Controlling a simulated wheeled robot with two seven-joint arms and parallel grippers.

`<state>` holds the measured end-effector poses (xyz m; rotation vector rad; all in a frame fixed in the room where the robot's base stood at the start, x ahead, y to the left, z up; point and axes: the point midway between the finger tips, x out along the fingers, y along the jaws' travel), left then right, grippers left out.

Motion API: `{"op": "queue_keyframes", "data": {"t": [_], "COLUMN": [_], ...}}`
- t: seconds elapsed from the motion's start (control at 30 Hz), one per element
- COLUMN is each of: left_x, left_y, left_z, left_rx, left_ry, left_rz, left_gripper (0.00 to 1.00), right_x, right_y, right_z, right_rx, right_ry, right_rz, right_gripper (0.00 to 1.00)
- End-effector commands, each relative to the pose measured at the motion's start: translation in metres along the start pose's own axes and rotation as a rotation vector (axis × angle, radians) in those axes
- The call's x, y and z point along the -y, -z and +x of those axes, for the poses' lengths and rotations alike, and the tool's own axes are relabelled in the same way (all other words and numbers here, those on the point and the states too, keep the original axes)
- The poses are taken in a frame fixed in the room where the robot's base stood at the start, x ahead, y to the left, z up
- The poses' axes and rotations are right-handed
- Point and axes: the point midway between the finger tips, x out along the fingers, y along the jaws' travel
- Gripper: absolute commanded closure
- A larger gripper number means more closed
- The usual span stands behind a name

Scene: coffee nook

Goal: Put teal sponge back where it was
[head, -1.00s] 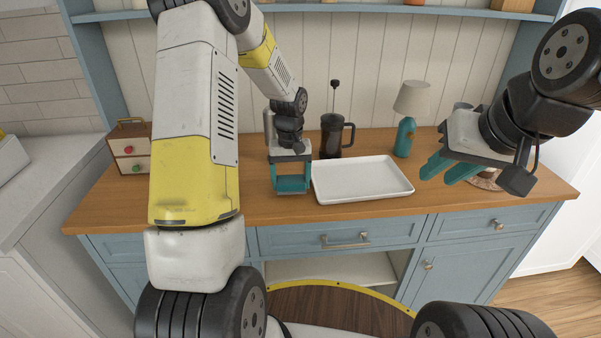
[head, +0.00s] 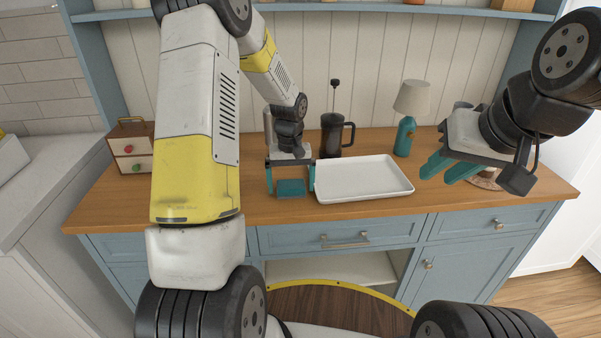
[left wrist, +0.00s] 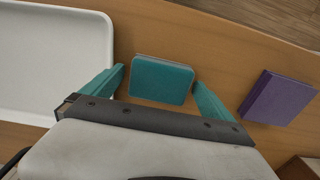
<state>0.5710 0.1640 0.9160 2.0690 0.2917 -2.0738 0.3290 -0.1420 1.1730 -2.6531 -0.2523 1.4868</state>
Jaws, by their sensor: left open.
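The teal sponge (head: 291,188) lies on the wooden counter just left of the white tray; it also shows in the left wrist view (left wrist: 162,80). My left gripper (head: 291,185) is open, with one teal finger on each side of the sponge. In the left wrist view my left gripper (left wrist: 160,92) shows a gap between each finger and the sponge. My right gripper (head: 447,172) is held above the right part of the counter, its two teal fingers apart and nothing visible between them.
The white tray (head: 363,193) is close beside my left gripper. A French press (head: 331,137) and a teal lamp (head: 405,138) stand behind. A small drawer box (head: 131,150) is at the left. A purple block (left wrist: 277,97) lies near the sponge in the left wrist view.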

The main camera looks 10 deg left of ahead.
Motion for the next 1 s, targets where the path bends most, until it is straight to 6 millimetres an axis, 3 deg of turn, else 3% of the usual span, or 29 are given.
{"op": "queue_keyframes", "data": {"t": [0.43, 0.73, 0.87, 1.0], "left_x": [0.0, 0.0, 0.004, 0.013], "left_y": [0.001, -0.002, -0.018, -0.058], "left_z": [-0.088, -0.122, -0.149, -0.195], "left_rx": [-0.006, -0.008, -0.05, -0.139], "left_ry": [-0.001, -0.004, -0.024, -0.069], "left_rz": [-0.001, 0.004, 0.03, 0.086], "left_gripper": [0.02, 0.02, 0.02, 0.02], "right_x": [0.0, 0.0, 0.0, 0.0], "right_y": [0.0, 0.0, 0.0, 0.0], "right_z": [0.0, 0.0, 0.0, 0.0], "right_rx": [0.0, 0.0, 0.0, 0.0], "right_ry": [0.0, 0.0, 0.0, 0.0], "right_rz": [0.0, 0.0, 0.0, 0.0], "right_gripper": [0.71, 0.71, 0.71, 0.71]}}
